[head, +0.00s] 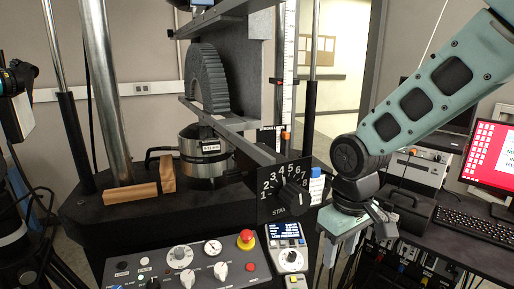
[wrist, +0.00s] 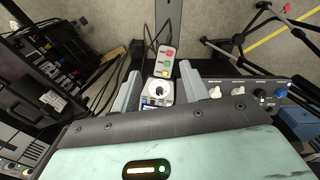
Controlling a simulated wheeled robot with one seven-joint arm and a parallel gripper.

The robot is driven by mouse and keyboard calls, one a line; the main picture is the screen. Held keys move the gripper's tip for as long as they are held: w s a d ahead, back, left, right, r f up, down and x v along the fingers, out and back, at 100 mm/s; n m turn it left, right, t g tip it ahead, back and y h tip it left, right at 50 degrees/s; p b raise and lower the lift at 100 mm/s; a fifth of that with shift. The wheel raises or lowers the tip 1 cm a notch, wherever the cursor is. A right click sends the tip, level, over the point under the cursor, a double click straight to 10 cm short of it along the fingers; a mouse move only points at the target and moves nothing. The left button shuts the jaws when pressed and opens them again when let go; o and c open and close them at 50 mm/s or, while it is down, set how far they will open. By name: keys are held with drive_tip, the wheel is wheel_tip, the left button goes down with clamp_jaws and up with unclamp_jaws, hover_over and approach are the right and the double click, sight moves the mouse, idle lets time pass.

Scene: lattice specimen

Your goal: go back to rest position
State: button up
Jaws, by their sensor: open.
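My gripper (head: 335,248) hangs at the lower right of the head view, pointing down beside the front of the test machine. In the wrist view my gripper (wrist: 160,88) shows two grey fingers spread apart with nothing held between them. A small controller with a knob and a display (wrist: 158,93) shows between the fingers, lower down and apart from them. The same controller (head: 286,246) stands left of my gripper in the head view. My arm reaches in from the upper right.
A control panel (head: 190,267) with knobs and a red stop button (head: 246,239) is at the lower front. A numbered dial (head: 285,190) stands left of my wrist. A desk with a keyboard (head: 465,225) and a red-screened monitor (head: 490,145) is at the right.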

drive_tip(key=s+a+r+n, duration=0.1)
drive_tip(key=s+a+r, duration=0.1)
drive_tip(key=s, duration=1.7)
drive_tip(key=shift+s, duration=0.2)
drive_tip(key=shift+a, duration=0.1)
idle(0.4)
